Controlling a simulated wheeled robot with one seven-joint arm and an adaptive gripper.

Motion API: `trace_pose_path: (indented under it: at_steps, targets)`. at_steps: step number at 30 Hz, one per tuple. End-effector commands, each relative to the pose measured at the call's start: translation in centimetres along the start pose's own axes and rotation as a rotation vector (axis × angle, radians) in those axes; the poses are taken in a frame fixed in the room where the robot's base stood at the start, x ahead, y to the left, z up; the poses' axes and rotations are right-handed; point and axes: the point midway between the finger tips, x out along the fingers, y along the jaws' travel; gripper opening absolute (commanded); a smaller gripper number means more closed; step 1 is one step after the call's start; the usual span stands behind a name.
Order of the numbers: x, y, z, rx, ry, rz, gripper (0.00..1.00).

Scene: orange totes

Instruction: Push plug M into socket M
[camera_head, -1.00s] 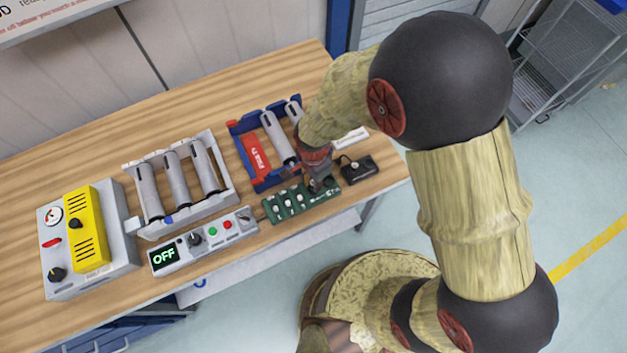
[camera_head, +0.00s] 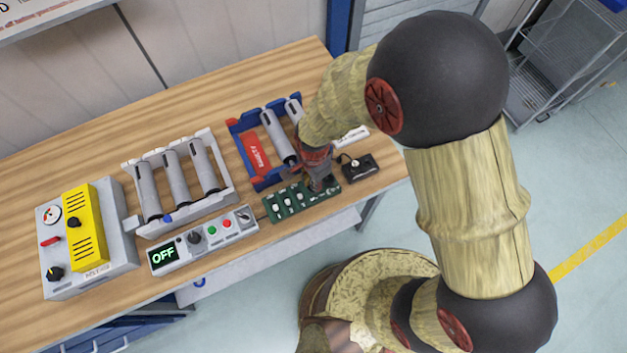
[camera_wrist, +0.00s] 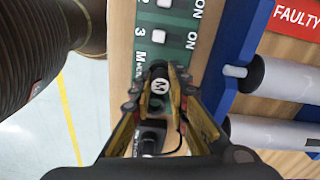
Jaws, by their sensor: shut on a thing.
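My gripper (camera_wrist: 160,98) is shut on plug M (camera_wrist: 159,86), a dark plug with a white round M label, seen between the fingers in the wrist view. In the head view my gripper (camera_head: 318,182) is at the right end of the green switch panel (camera_head: 290,204). The plug is over the panel's end by the printed lettering. Socket M is hidden beneath the plug and fingers, so I cannot tell how deep the plug sits. A black box marked M (camera_wrist: 148,143) lies just beyond the panel, also visible in the head view (camera_head: 357,167).
A blue tray (camera_head: 236,140) with grey cylinders and a red FAULTY label stands behind the panel. A white rack (camera_head: 226,196) of cylinders, a control box reading OFF (camera_head: 205,240) and a yellow-grey unit (camera_head: 88,240) stand left. The table's front edge is close.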

Motion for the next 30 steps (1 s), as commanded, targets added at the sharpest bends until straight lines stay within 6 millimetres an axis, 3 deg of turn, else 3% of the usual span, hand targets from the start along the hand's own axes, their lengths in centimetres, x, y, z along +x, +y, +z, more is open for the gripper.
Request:
trace_pose_path:
  at_steps: [1, 2, 12, 23, 30]
  targets:
    - [0.1, 0.0, 0.0, 0.0, 0.0, 0.0, 0.0]
    - [0.1, 0.0, 0.0, 0.0, 0.0, 0.0, 0.18]
    - [0.0, 0.0, 0.0, 0.0, 0.0, 0.0, 0.37]
    - [-0.2, -0.1, 0.0, 0.0, 0.0, -0.001, 0.38]
    - [-3.6, -0.2, 0.0, 0.0, 0.001, -0.006, 0.38]
